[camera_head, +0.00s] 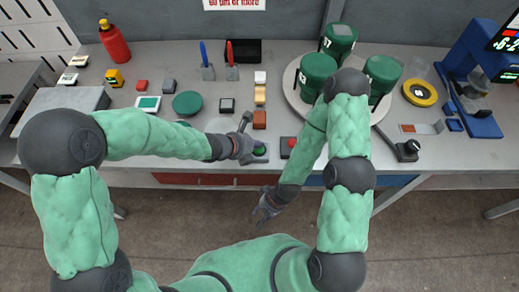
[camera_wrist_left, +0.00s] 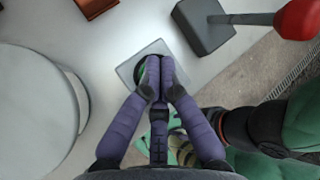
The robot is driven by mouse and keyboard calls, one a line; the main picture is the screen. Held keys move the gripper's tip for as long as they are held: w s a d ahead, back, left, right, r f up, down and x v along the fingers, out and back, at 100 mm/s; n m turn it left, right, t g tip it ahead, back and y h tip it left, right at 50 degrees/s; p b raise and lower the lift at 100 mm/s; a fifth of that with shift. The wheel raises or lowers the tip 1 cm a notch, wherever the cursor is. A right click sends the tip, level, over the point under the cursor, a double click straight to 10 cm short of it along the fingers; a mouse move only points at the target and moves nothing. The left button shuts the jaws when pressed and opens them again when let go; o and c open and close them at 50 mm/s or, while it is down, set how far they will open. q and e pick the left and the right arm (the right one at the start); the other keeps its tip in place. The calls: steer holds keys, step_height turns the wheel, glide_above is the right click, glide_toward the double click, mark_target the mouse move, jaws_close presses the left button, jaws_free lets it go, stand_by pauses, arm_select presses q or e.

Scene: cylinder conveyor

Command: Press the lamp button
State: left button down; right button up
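The green round button (camera_head: 260,151) sits on a pale square plate near the front edge of the table. It also shows in the left wrist view (camera_wrist_left: 140,76), partly hidden behind my fingertips. My left gripper (camera_head: 247,154) is at the button, with its fingers together and nothing between them. In the left wrist view, the fingertips (camera_wrist_left: 160,76) overlap the button's right part; I cannot tell whether they touch it. My right gripper (camera_head: 266,203) hangs in front of the table edge, away from the button; its finger opening is too small to make out.
A red-knobbed lever (camera_wrist_left: 298,18) on a dark base (camera_wrist_left: 205,28) stands close right of the button. A grey round disc (camera_wrist_left: 35,105) lies to its left. Green canisters (camera_head: 318,72) stand on a round tray (camera_head: 291,92) behind my right arm. Several small blocks lie further back.

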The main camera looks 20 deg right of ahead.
arm_select(q)
steer(key=shift+f+b, duration=0.3)
steer(key=shift+b, duration=0.05)
stand_by(0.4)
steer(key=shift+r+p, duration=0.75)
steer(key=shift+r, duration=0.2)
step_height(320, 180, up, 6)
steer(key=p, duration=0.5)
